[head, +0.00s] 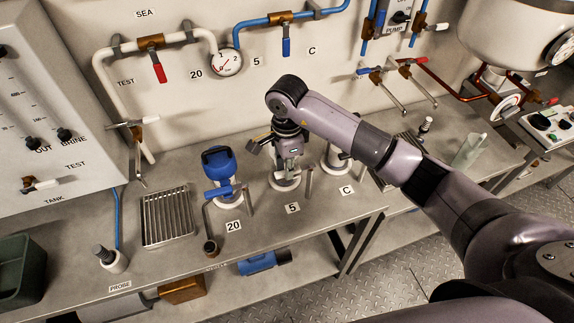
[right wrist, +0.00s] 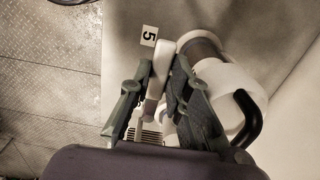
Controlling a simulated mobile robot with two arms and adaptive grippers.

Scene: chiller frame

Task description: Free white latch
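The white latch (right wrist: 162,70) is a slim, pale lever beside the number 5 label in the right wrist view. It lies between the two green-grey fingers of my right gripper (right wrist: 162,85). The fingers stand apart around it, with a small gap at the left one; contact on the right is unclear. Next to it is a canister (right wrist: 228,85) with a brown band and a white collar. In the head view my right gripper (head: 288,140) is over the station labelled 5, hiding much of it; its white base (head: 285,182) shows below. My left gripper is not in view.
A blue-headed canister (head: 218,162) with a blue lever stands close on the left at label 20. Another canister (head: 336,158) stands on the right at label C. Thin upright rods flank the stations. A metal grating (head: 167,215) lies farther left on the bench. Pipes run along the back wall.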

